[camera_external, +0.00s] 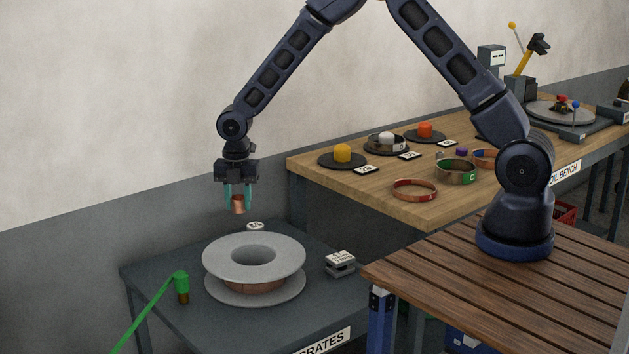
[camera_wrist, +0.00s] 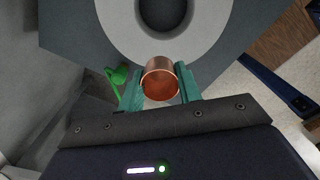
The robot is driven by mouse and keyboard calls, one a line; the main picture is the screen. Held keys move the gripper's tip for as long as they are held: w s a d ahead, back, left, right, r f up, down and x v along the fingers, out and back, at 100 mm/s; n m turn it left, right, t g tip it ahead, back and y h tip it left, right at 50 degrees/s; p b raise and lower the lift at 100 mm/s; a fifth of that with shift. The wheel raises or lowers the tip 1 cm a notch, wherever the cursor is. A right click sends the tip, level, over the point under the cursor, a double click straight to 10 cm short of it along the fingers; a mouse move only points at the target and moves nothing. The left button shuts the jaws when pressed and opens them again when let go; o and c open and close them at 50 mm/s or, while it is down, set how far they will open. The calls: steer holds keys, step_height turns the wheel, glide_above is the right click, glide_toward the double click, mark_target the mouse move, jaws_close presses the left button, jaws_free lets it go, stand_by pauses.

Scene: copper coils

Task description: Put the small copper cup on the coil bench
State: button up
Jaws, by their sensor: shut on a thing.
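The small copper cup (camera_external: 238,204) is held between the green fingers of my gripper (camera_external: 237,194), in the air above the back part of the dark side table. In the wrist view the cup (camera_wrist: 160,82) sits between the two fingertips of the gripper (camera_wrist: 161,88), its open end facing the camera. The coil bench (camera_external: 435,215) is the wooden-topped table to the right, with a partly hidden label on its front edge. My gripper is left of the bench's left edge and apart from it.
The bench holds yellow (camera_external: 342,153), white and orange pieces on dark discs, and copper rings (camera_external: 415,189).

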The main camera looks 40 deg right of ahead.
steer(key=w+d+r+m, duration=0.2)
steer(key=w+d, duration=0.1)
steer(key=d, duration=0.6)
steer(key=w+d+r+m, duration=0.2)
steer(key=w+d+r, duration=0.15)
steer(key=d, duration=0.55)
step_height(320, 180, up, 10)
steer(key=m, duration=0.9)
glide_above(401, 171)
step_height(401, 171, down, 19)
steer(key=shift+f, duration=0.2)
steer(key=shift+f, duration=0.15)
steer(key=o, duration=0.7)
steer(key=shift+o, duration=1.3)
